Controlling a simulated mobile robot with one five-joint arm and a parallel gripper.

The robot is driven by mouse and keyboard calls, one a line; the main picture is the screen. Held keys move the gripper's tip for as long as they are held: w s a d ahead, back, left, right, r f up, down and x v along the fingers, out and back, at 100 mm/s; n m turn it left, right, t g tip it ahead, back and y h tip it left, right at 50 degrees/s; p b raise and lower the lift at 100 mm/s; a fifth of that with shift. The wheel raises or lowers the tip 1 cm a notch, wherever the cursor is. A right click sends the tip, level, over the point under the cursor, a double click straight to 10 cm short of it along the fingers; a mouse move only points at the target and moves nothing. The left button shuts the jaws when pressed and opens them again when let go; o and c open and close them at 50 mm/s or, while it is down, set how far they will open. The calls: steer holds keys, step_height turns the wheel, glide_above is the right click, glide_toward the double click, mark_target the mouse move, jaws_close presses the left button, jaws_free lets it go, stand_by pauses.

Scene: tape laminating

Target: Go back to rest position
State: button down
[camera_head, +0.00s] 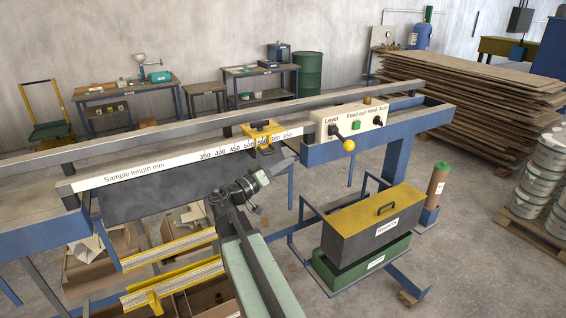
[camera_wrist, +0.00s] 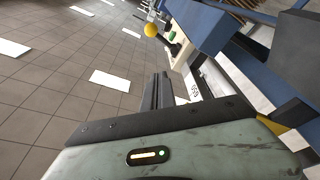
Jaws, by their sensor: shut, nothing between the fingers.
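My arm rises from the bottom middle of the head view, and my gripper (camera_head: 284,163) is in front of the bench's long rail, below the sample length scale (camera_head: 190,163). In the wrist view my gripper (camera_wrist: 160,80) shows as two dark fingers close together, shut and empty. The white control panel (camera_head: 340,118) with its yellow ball knob (camera_head: 349,145) is up and right of my gripper in the head view. The knob (camera_wrist: 151,30) also shows beyond the fingers in the wrist view, apart from them.
A yellow-topped box (camera_head: 375,215) on a green base stands right of my arm. Yellow scale rails (camera_head: 170,250) and cardboard boxes (camera_head: 90,265) lie to its left. Stacked boards (camera_head: 470,100) and white buckets (camera_head: 545,165) stand farther right. Bare floor (camera_head: 470,260) is open at lower right.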

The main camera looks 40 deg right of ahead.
steer(key=w+a+f+n+t+y, duration=0.2)
steer(key=a+f+n+y, duration=0.2)
steer(key=a+f+y, duration=1.25)
steer(key=s+a+f+n+y, duration=0.1)
steer(key=a+f+n, duration=0.1)
steer(key=a+f, duration=0.2)
steer(key=s+a+f+n+y, duration=0.1)
steer(key=s+a+f+n, duration=0.1)
steer(key=a, duration=0.9)
steer(key=s+a+f+n+g+y, duration=0.1)
steer(key=s+a+f+n, duration=0.1)
steer(key=a+f, duration=0.3)
steer(key=a, duration=0.3)
steer(key=shift+a+f+y, duration=0.2)
steer(key=shift+f+y, duration=0.15)
